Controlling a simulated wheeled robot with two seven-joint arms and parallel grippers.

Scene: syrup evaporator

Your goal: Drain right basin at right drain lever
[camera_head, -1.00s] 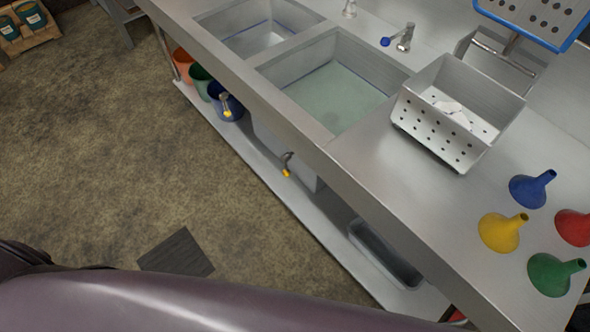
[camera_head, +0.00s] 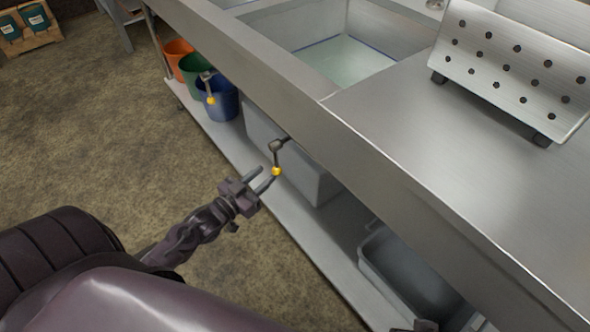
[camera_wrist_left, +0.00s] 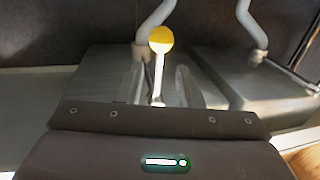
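The right drain lever (camera_head: 276,158), a grey handle with a yellow knob, hangs below the counter's front edge. My left gripper (camera_head: 267,175) reaches it from the left, fingers apart, with the knob close to its fingertips. In the left wrist view the yellow knob (camera_wrist_left: 161,38) and its rod line up with the gap between the two open fingers (camera_wrist_left: 158,85); I cannot tell whether they touch. The right basin (camera_head: 305,43) holds pale greenish liquid (camera_head: 343,60) with a blue line along its inner wall. My right gripper is not in view.
The left drain lever (camera_head: 209,90) hangs farther left, by a blue bucket (camera_head: 222,108). Green and orange buckets stand beyond it. A grey tray (camera_head: 405,277) sits on the lower shelf (camera_head: 317,232). A perforated metal box (camera_head: 510,70) stands on the counter.

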